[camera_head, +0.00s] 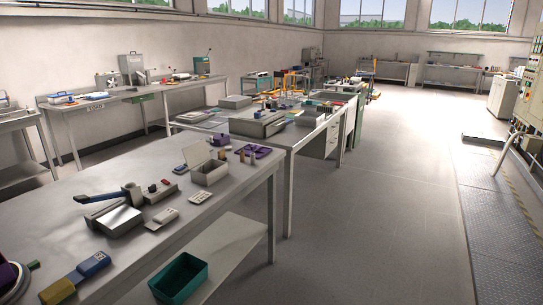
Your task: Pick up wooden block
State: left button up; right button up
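No clear wooden block stands out. Several small tan upright pieces, one of them a tan piece (253,158), stand on the near grey table (120,165) beside an open box (210,171). They are too small to tell whether they are wood.
The near table also holds a blue-handled device (120,212), a purple tray (254,150) and a yellow-and-blue tool (75,278). A green bin (181,276) sits below its edge. More cluttered benches stand behind. The floor (370,210) to the right is clear.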

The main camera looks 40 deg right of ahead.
aim_at(222, 154)
jog(key=z, duration=1.1)
jog(key=i+j+z, duration=0.1)
jog(key=j, duration=0.4)
jog(key=i+j+z, duration=0.1)
jog(key=j, duration=0.35)
jog(key=i+j, duration=0.15)
jog(key=j, duration=0.35)
jog(key=i+j+z, duration=0.15)
jog(key=j, duration=0.35)
jog(key=l+u, duration=0.1)
jog(key=u, duration=0.6)
jog(key=i+l+u, duration=0.2)
jog(key=l+u, duration=0.15)
jog(key=l, duration=0.25)
jog(key=i+l+u, duration=0.15)
jog(key=l+u, duration=0.2)
jog(key=l, duration=0.3)
jog(key=l+u, duration=0.35)
jog(key=l, duration=0.35)
